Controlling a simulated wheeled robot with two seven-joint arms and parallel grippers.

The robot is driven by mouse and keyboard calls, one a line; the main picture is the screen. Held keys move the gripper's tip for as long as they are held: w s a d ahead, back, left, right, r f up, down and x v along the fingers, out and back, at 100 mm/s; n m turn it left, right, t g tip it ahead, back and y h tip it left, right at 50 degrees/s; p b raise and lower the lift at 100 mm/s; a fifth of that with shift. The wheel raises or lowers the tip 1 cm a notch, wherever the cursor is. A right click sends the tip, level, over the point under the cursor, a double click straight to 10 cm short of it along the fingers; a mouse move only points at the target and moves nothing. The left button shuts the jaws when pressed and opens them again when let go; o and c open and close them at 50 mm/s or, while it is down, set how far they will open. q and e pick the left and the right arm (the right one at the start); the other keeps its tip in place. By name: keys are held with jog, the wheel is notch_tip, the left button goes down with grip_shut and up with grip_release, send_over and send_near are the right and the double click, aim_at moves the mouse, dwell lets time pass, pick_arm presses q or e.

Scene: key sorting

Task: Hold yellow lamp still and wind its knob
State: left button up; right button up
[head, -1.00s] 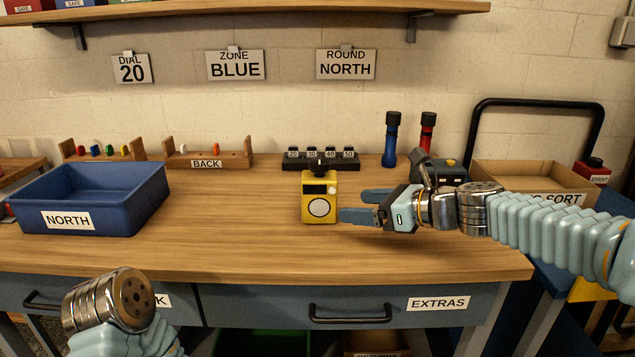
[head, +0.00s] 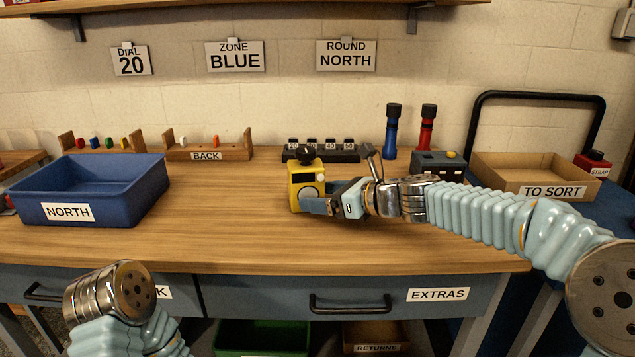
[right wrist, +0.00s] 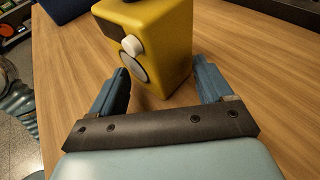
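The yellow lamp (head: 296,194) stands upright on the bench, with a black top (head: 306,161), a round pale lens and a small white knob (head: 320,177) on its front. In the right wrist view the lamp (right wrist: 173,45) stands just past and between the fingertips, and its white knob (right wrist: 131,46) faces left. My right gripper (head: 320,200) is open at the lamp's right side, one finger before its lower front. The other finger is largely hidden in the head view. I see a gap between the fingers and the lamp. My left arm shows at lower left, its gripper out of view.
A black rack (head: 345,155) with numbered slots stands behind the lamp. The blue NORTH bin (head: 120,209) is at left. A grey box (head: 432,168), blue and red torches and the TO SORT tray (head: 508,183) are at right. The front of the bench is clear.

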grip_shut()
dwell(0.3)
jog(key=shift+o, duration=0.6)
grip_release()
